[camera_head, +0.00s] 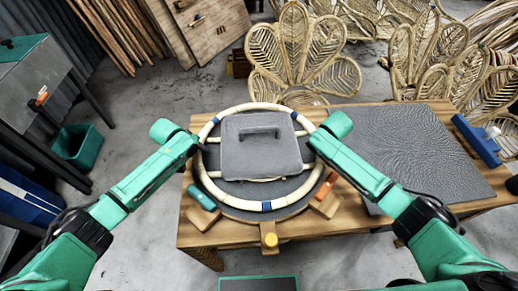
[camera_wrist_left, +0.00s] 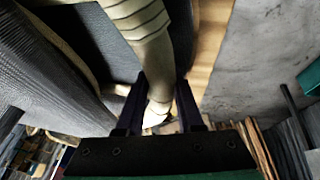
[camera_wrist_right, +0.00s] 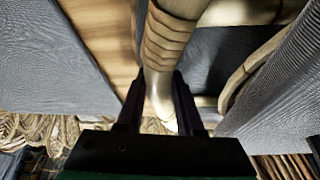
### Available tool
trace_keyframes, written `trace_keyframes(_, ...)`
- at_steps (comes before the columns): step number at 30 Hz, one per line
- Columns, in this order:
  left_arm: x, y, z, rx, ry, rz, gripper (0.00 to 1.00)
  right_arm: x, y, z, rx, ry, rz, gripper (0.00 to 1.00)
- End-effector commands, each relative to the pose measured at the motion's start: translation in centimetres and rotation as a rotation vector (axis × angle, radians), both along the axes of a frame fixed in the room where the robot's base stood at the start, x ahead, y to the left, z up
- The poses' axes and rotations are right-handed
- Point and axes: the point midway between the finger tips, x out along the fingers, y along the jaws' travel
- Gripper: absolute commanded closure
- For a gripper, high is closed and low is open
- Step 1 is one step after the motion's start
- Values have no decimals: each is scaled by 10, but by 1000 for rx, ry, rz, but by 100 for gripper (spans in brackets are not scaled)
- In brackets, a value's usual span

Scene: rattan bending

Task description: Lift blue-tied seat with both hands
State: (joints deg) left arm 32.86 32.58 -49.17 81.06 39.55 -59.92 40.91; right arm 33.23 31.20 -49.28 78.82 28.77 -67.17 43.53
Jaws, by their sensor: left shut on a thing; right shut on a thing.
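The blue-tied seat (camera_head: 267,206) is a round pale rattan ring with blue bindings and cross poles, seen on the wooden table in the head view. A dark round disc shows beneath it, and a grey square block with a handle (camera_head: 262,158) sits over its middle. My left gripper (camera_head: 198,146) is at the ring's left side; in the left wrist view its fingers (camera_wrist_left: 160,110) are shut around the rattan pole (camera_wrist_left: 143,25). My right gripper (camera_head: 312,141) is at the ring's right side; its fingers (camera_wrist_right: 158,108) close around the pole (camera_wrist_right: 167,35). Whether the ring touches the disc is unclear.
The wooden table (camera_head: 300,232) carries a dark textured mat (camera_head: 410,150) at right, a blue tool (camera_head: 476,140), a teal-handled tool (camera_head: 201,196) and an orange-handled one (camera_head: 326,185). Rattan chairs (camera_head: 300,55) stand behind. A green bin (camera_head: 77,147) is on the floor at left.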

Motion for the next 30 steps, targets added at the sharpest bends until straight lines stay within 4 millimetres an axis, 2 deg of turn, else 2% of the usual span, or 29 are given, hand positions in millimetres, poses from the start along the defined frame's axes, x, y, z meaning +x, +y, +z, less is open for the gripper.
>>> trace_keyframes(11, 1, 1, 4, 1, -3, 1, 100, 1, -1, 5, -2, -3, -2, 100)
trace_keyframes(22, 1, 1, 50, 2, -3, 1, 100, 1, -1, 50, -2, -4, -2, 100)
trace_keyframes(30, 1, 1, 51, 2, -3, 1, 100, 1, -1, 52, -3, -3, -2, 100)
